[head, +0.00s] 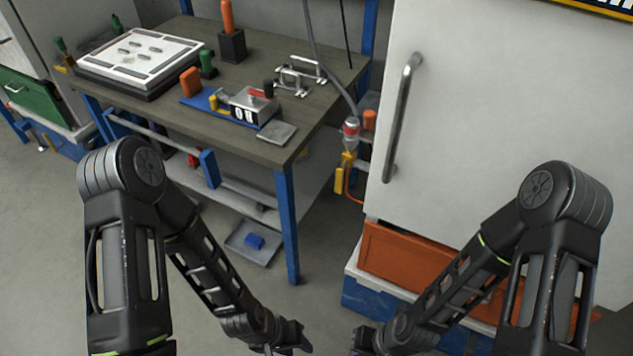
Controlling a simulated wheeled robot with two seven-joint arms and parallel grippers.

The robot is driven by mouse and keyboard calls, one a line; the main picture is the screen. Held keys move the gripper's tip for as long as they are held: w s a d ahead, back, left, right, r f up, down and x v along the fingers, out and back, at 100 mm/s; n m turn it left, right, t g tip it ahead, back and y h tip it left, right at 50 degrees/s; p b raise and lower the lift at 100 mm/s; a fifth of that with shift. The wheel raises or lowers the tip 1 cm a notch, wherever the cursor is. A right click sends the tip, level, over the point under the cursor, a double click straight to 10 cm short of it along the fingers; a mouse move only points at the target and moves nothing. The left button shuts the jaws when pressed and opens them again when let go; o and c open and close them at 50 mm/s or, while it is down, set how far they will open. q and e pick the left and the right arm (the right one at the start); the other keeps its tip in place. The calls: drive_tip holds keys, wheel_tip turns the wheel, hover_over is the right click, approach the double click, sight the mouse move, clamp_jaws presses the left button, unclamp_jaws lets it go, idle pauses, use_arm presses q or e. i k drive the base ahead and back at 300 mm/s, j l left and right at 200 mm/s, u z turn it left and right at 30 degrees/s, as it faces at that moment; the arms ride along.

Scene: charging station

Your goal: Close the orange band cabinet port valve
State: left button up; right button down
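The white cabinet (470,130) with an orange band (415,258) along its base stands at the right, with a long vertical handle on its front. At its left side is a port fitting (351,130), grey and red, with a hose running up from it. A yellow lever-like part (340,179) hangs below the fitting, and an orange knob (370,119) is beside it. Whether the valve is open or closed is not clear. My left gripper (289,346) and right gripper (364,345) are low at the bottom edge, well apart from the fitting. Their fingers are partly cut off.
A workbench (250,146) with blue legs stands left of the cabinet, holding a white panel (140,53), a small meter-like box (252,104) and tools. A grey tray (252,243) lies beneath it. Floor between bench and cabinet is clear.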

sight(339, 172)
drive_tip(key=j+z, duration=0.3)
drive_tip(key=j, duration=1.05)
